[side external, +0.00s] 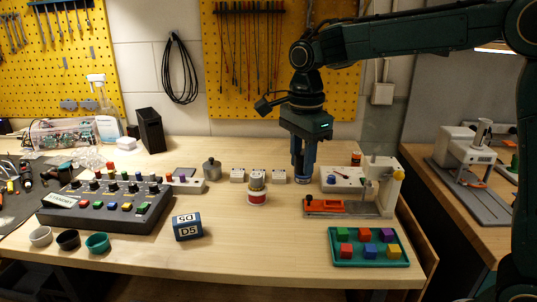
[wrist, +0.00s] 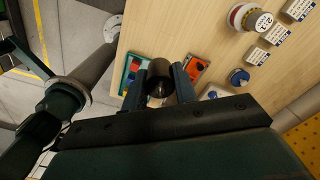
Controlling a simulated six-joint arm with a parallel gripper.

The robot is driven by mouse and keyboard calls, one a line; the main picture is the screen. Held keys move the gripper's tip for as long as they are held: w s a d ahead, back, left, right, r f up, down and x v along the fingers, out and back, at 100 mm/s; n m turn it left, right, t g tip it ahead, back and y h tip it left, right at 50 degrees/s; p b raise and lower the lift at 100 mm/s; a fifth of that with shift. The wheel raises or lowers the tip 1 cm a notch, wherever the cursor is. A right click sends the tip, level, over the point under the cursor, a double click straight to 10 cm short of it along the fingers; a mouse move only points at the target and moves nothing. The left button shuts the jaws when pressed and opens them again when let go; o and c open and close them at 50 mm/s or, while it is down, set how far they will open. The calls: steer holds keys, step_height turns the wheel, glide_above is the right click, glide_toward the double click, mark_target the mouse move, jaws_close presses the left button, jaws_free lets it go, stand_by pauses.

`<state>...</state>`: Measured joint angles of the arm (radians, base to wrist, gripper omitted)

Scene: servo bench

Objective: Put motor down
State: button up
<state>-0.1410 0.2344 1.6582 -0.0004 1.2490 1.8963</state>
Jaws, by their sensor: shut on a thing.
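My gripper (side external: 303,178) points down above the bench, just left of the white and orange fixtures. In the wrist view its two fingers (wrist: 160,88) are closed on the sides of a dark, round, cylindrical part, which looks like the motor (wrist: 158,90). The motor sits between the fingertips. In the side view the fingers largely hide it, and I cannot tell whether its underside touches the bench.
An orange fixture (side external: 320,207) and a white board (side external: 335,182) stand close on the right. A green tray (side external: 341,261) of coloured blocks is in front. Bare wood (side external: 270,245) shows between block and tray.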

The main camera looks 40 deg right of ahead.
steer(key=n, duration=0.2)
glide_above(251, 238)
step_height(251, 238, down, 16)
steer(key=shift+r, duration=0.1)
stand_by(0.7)
steer(key=shift+f, duration=2.1)
steer(key=shift+f, duration=0.1)
steer(key=o, duration=1)
